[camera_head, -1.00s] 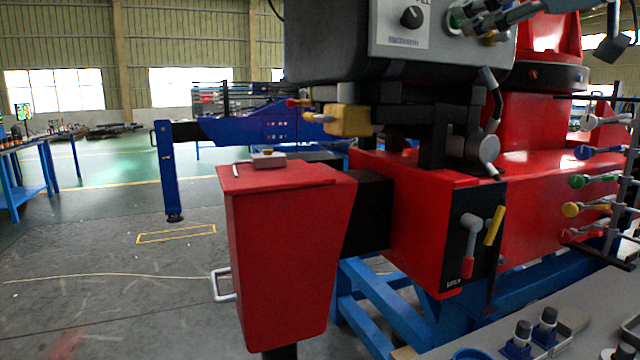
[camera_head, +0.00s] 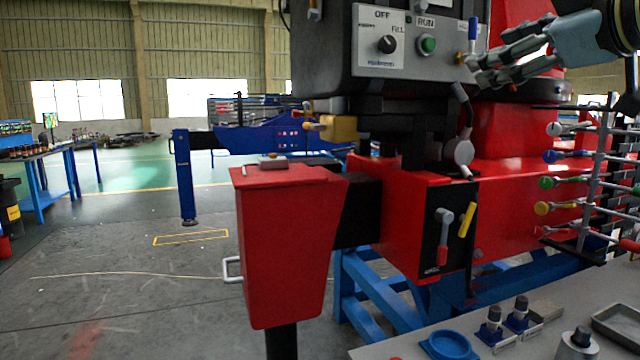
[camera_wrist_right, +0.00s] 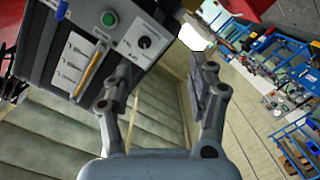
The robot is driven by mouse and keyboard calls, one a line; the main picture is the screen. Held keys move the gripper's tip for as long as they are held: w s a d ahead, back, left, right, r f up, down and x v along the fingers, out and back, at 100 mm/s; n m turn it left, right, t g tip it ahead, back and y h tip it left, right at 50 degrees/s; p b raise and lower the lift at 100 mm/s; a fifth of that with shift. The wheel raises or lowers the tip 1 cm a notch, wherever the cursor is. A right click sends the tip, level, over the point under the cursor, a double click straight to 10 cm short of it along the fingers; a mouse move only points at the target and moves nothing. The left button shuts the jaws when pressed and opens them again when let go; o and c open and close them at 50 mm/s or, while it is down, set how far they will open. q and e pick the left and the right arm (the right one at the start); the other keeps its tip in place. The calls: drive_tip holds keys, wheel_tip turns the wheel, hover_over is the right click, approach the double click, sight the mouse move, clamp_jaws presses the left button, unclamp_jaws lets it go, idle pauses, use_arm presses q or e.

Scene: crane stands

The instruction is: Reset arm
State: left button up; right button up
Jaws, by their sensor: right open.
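My right gripper (camera_head: 492,68) comes in from the upper right in the head view, in front of the right part of the grey control box (camera_head: 344,40). Its fingers are apart and nothing is between them. The right wrist view also shows the open gripper (camera_wrist_right: 160,90), with the control box (camera_wrist_right: 128,60) beyond its left finger. The box carries a dark knob (camera_head: 388,44), marked OFF, and a green button (camera_head: 428,45), marked RUN. My left gripper is in neither view.
A red crane stand (camera_head: 400,205) with a red outrigger housing (camera_head: 285,245) fills the middle. Coloured levers (camera_head: 560,182) stand at right. A grey table (camera_head: 420,340) with a blue dish (camera_head: 450,345) lies at lower right. Open floor (camera_head: 120,300) is at left.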

drive_tip(key=s+d+f+m+g+h, duration=0.1)
drive_tip(key=s+f+m+g+h, duration=0.2)
drive_tip(key=f, duration=1)
drive_tip(key=s+f+m+g, duration=0.25)
drive_tip(key=s+f, duration=0.35)
drive_tip(key=f, duration=0.7)
drive_tip(key=s+d+f+m+g+h, duration=0.2)
drive_tip(key=s+f+m+g, duration=0.15)
drive_tip(key=s+f, duration=0.7)
drive_tip(key=s+d+f+m+g+h, duration=0.15)
drive_tip(key=s+f+g, duration=0.4)
drive_tip(key=s, duration=0.75)
wheel_tip(320, 180, down, 32)
drive_tip(key=s+d+r+b, duration=0.1)
drive_tip(key=s+d+b, duration=0.1)
drive_tip(key=b, duration=0.1)
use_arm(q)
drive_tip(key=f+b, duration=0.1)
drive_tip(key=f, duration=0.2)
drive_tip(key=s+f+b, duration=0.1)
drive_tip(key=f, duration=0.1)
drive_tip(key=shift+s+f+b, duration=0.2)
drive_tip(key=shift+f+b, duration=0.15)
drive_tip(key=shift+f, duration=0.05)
use_arm(e)
drive_tip(key=s+d+f+m, duration=0.1)
drive_tip(key=s+f, duration=1.7)
drive_tip(key=shift+f+g, duration=0.3)
drive_tip(key=shift+g, duration=0.05)
